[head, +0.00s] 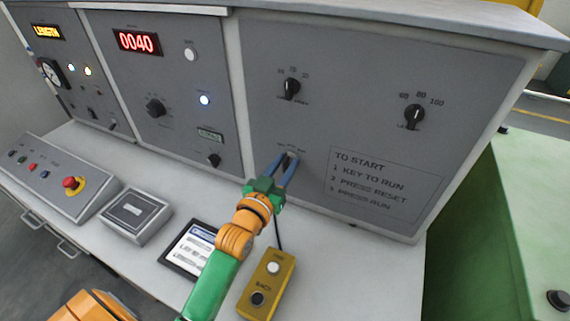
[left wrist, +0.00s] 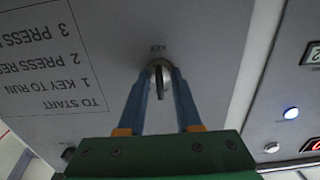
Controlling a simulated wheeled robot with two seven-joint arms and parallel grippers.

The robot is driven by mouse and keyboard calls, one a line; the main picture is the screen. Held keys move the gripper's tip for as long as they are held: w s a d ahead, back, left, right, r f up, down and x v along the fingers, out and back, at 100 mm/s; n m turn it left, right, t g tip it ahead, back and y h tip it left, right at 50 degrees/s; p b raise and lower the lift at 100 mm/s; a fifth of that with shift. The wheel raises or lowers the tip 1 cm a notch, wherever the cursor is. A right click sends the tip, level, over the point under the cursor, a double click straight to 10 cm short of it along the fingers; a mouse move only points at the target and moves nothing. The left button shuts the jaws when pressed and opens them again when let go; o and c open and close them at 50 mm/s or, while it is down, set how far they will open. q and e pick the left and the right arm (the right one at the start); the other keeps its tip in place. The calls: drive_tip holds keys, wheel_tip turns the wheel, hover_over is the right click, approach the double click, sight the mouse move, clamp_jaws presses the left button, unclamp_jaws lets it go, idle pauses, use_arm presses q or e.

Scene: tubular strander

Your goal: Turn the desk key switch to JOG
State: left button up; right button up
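The key switch (left wrist: 159,80) is on the grey desk panel, under a small KEY label in the left wrist view. Its narrow grip stands roughly upright in that view, inside a round collar. My left gripper (left wrist: 161,78) has its two blue fingers on either side of the key, with a visible gap to it, so it looks open around the key. In the head view my left gripper (head: 287,157) reaches the lower middle of the panel and hides most of the switch. The position marks there are too small to read. My right gripper is not in view.
A start notice (head: 378,185) is printed right of the switch. Black knobs (head: 291,88) and (head: 413,117) sit higher on the panel. A red stop button (head: 71,183) is far left.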

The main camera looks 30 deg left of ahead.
sight(283, 169)
use_arm(q)
drive_tip(key=s, duration=0.3)
drive_tip(key=s+b, duration=0.1)
drive_tip(key=s, duration=0.2)
drive_tip(key=shift+s+d+f, duration=0.1)
drive_tip(key=shift+s+d, duration=0.1)
drive_tip(key=shift+s, duration=0.35)
drive_tip(key=shift+r, duration=0.2)
